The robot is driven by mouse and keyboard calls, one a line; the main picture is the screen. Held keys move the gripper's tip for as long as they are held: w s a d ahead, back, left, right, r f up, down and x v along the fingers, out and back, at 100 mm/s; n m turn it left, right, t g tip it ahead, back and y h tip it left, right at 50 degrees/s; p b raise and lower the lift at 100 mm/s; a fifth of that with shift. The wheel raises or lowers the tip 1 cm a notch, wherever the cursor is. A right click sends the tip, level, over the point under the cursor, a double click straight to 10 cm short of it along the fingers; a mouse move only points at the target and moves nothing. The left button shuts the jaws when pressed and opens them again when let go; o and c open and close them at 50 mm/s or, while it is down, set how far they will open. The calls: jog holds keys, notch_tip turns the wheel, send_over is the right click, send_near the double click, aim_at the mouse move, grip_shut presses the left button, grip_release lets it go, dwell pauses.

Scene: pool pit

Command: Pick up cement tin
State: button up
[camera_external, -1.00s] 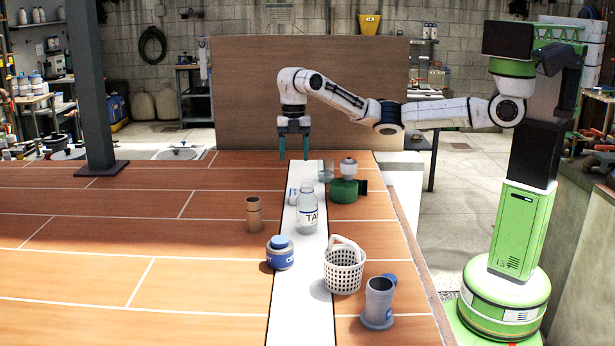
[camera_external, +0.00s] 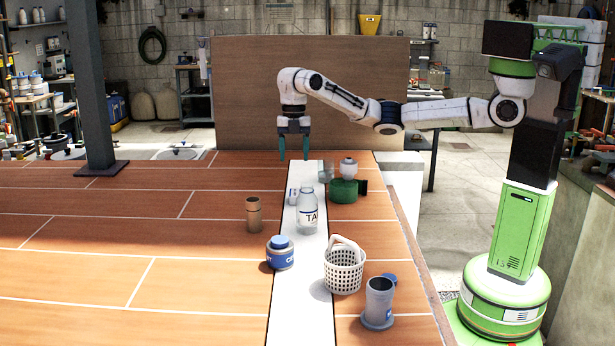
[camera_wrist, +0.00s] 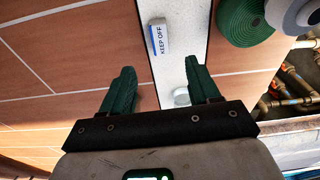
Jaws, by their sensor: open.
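The likely cement tin (camera_external: 280,253) is a short grey-blue tin with a blue lid and a blue label, only partly legible. It stands upright at the left edge of the white strip, in the near part of the external view. It does not show in the wrist view. My gripper (camera_external: 294,157) is open and empty over the far end of the strip, well beyond the tin, with its green fingers pointing down. The wrist view shows the two fingers (camera_wrist: 159,82) apart, with nothing held between them.
A KEEP OFF block (camera_wrist: 160,38) and a green coil (camera_wrist: 243,22) are near my gripper.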

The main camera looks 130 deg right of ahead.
dwell(0.4)
jog(key=o, duration=0.7)
notch_tip(320, 180, up, 5)
jog(key=m+t+h+b, duration=0.1)
jog(key=m+t+b, duration=0.3)
jog(key=m, duration=0.6)
send_over(283, 238)
jog(key=s, duration=0.4)
jog(key=shift+g, duration=0.3)
jog(key=x, duration=0.3)
jog(key=s+x, duration=0.1)
jog(key=x, duration=0.7)
jog(key=shift+s+a+f, duration=0.1)
jog(key=shift+s+f, duration=0.25)
jog(key=shift+s, duration=0.05)
jog(key=shift+x, duration=3.15)
